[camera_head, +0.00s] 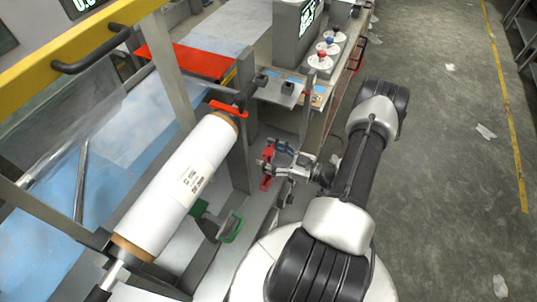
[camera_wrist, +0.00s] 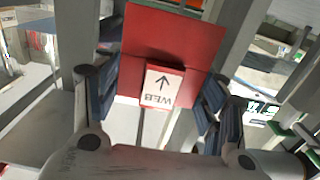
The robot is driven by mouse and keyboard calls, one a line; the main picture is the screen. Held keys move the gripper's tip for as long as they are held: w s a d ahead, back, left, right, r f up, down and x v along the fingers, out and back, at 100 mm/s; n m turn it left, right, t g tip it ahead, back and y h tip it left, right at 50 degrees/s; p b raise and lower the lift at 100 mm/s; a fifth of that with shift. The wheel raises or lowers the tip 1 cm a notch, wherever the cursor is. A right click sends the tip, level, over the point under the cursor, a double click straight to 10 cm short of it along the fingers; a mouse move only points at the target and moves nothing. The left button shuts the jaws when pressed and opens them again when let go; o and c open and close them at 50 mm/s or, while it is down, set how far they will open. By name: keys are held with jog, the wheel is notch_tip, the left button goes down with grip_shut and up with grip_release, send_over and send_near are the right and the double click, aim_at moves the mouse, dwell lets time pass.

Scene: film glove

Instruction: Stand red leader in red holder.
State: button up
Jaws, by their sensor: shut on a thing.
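My gripper (camera_head: 268,163) is shut on the red leader (camera_head: 267,168), a small upright red piece in the head view. In the wrist view, the red leader (camera_wrist: 170,40) shows as a red panel between the dark blue finger pads (camera_wrist: 158,100). A white label with an upward arrow and upside-down "WEB" lettering shows at its lower part. The gripper is right of the white roll and below the shelf. A red bracket (camera_head: 229,109) sits by the roll's upper end; I cannot tell whether it is the red holder.
The large white roll (camera_head: 178,185) lies slanted on the left. A grey shelf (camera_head: 280,95) with small blocks is above my gripper. A yellow rail (camera_head: 80,50) crosses upper left. Open floor (camera_head: 450,150) lies right.

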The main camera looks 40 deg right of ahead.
jog(key=shift+f+b, duration=2.6)
jog(key=shift+f, duration=0.3)
jog(key=shift+f+b, duration=1.05)
jog(key=shift+b, duration=0.1)
jog(key=shift+f, duration=1)
jog(key=o, duration=1.3)
jog(key=shift+c, duration=0.2)
jog(key=shift+s, duration=0.1)
jog(key=v, duration=1.2)
